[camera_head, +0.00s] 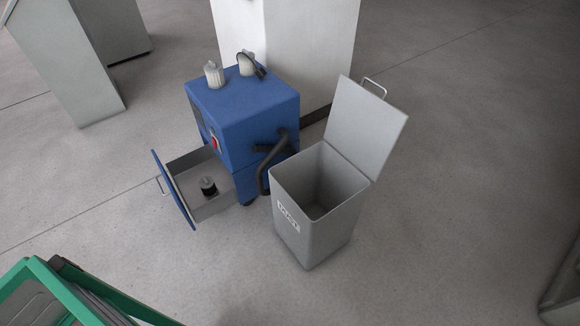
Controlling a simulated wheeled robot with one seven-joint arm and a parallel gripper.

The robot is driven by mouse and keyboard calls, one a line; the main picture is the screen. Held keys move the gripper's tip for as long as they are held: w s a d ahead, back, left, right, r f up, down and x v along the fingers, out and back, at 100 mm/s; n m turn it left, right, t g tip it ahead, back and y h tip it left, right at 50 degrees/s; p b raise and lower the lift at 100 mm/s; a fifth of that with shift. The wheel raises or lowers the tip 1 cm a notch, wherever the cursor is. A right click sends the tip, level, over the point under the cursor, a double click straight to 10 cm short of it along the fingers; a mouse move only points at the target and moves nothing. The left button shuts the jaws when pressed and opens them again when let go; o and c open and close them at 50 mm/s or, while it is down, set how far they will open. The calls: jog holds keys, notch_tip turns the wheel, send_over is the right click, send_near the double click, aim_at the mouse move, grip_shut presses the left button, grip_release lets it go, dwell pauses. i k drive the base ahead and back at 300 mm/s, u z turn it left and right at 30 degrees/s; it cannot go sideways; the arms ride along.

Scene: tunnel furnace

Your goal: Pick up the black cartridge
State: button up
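A small black cartridge (208,190) with a pale top stands upright in the open grey drawer (212,208) of a blue cabinet (255,115). The drawer is pulled out to the left, and its blue front panel (174,190) has a handle on the outside. The cartridge stands apart from the drawer walls, with bare drawer floor around it. My gripper is not in view.
Two whitish ribbed pieces (214,75) stand on the cabinet top, one with a black part beside it. A black hose (268,165) hangs at its right side. A grey dust bin (318,225) stands open at right. A green-framed object (60,290) is at lower left.

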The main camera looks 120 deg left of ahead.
aim_at(208, 186)
jog(key=u, duration=4.1)
jog(key=k, duration=0.9)
jog(key=i, duration=0.9)
jog(key=z, duration=0.1)
